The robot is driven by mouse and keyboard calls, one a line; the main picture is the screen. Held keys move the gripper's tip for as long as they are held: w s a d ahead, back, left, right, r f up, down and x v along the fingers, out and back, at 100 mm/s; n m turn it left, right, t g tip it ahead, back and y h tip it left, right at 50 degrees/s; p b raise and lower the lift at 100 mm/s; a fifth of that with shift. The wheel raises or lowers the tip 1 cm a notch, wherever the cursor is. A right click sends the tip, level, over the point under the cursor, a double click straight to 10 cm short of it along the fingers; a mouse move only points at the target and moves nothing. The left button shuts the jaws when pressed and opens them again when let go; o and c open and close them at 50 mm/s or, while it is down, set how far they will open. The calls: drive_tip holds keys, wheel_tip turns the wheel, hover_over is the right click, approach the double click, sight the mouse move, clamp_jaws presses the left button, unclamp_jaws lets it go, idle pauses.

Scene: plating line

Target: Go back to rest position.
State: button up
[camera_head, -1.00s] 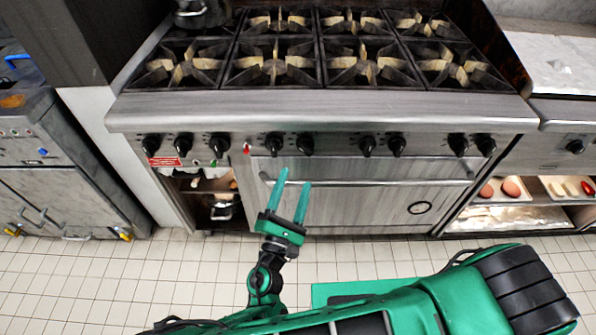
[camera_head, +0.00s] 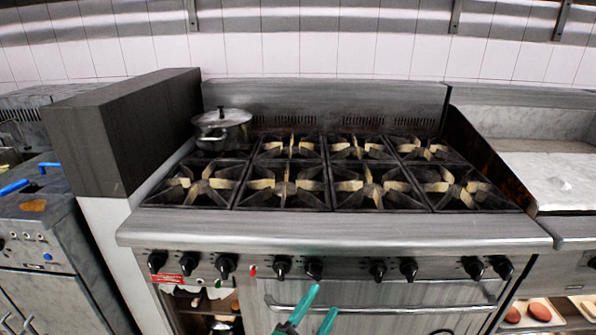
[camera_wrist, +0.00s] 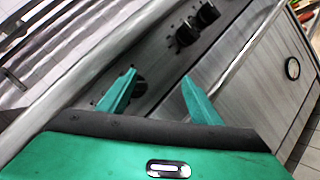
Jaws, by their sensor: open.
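My gripper (camera_head: 309,318) shows at the bottom of the head view, in front of the stove's oven door. Its two teal fingers point up and stand apart with nothing between them. In the wrist view the open fingers (camera_wrist: 158,98) point toward the stove front and its black knobs (camera_wrist: 188,34). The rest of my arm is out of the head view.
The stove (camera_head: 330,228) has several burners, and a lidded pot (camera_head: 222,128) stands at its back left. The oven door handle (camera_head: 400,309) runs close to my fingers. A dark block (camera_head: 125,130) stands left.

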drive_tip(key=s+d+r+m+g, duration=0.1)
drive_tip(key=d+r+m+g, duration=0.3)
drive_tip(key=d+m+g, duration=0.7)
drive_tip(key=s+d+r+m+g, duration=0.1)
drive_tip(key=d+r+m+g, duration=0.45)
drive_tip(key=d, duration=0.95)
drive_tip(key=s+d+r+m+y, duration=0.4)
drive_tip(key=s+r+y, duration=0.1)
drive_tip(key=s, duration=0.4)
drive_tip(key=s+d+r+m+y, duration=0.5)
drive_tip(key=s+r, duration=0.2)
drive_tip(key=s, duration=0.3)
drive_tip(key=shift+s+y, duration=0.3)
drive_tip(key=shift+w+f+g, duration=0.25)
drive_tip(key=shift+w+f, duration=0.05)
drive_tip(key=shift+w, duration=0.35)
